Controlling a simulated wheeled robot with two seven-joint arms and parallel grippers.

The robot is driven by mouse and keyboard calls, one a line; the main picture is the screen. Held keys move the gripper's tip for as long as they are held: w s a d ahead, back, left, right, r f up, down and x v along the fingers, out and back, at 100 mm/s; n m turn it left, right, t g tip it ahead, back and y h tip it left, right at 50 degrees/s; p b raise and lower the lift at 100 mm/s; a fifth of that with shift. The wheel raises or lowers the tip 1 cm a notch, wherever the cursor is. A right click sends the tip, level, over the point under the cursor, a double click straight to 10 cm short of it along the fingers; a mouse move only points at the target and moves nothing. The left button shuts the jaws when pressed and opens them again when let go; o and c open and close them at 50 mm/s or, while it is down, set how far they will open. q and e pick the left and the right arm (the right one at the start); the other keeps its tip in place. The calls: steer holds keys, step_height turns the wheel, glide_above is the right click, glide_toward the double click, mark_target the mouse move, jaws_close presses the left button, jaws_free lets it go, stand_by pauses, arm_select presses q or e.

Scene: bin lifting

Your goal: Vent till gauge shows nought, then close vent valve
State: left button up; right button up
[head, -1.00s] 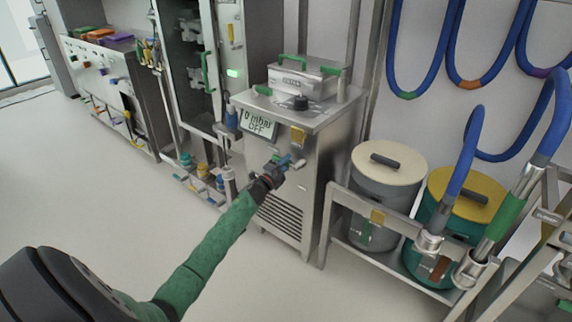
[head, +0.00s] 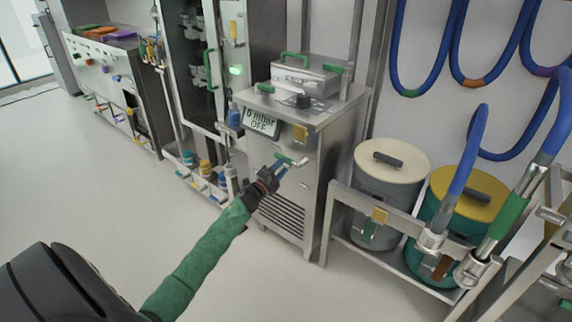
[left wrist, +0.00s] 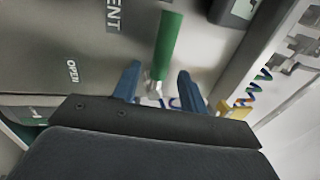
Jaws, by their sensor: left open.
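The gauge (head: 262,123) on the steel cabinet's front reads "0 mbar OFF". Below it, the vent valve's green handle (head: 287,159) lies roughly level across the front panel. In the left wrist view the green handle (left wrist: 168,45) runs away from a metal hub, beside a partly cut "VENT" label and an "OPEN" label. My left gripper (head: 283,170) is open just in front of and below the handle. In the left wrist view its blue fingers (left wrist: 160,84) stand apart, either side of the hub in the picture; no contact shows. My right gripper is not in view.
A lidded steel box (head: 305,75) sits on the cabinet. A rack (head: 375,268) to the right holds a cream-lidded bin and a yellow-lidded bin (head: 470,195), with blue hoses above. A tall open cabinet (head: 190,75) stands left. The floor at left is clear.

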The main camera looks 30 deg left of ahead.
arm_select(q)
steer(key=v, duration=0.3)
stand_by(0.6)
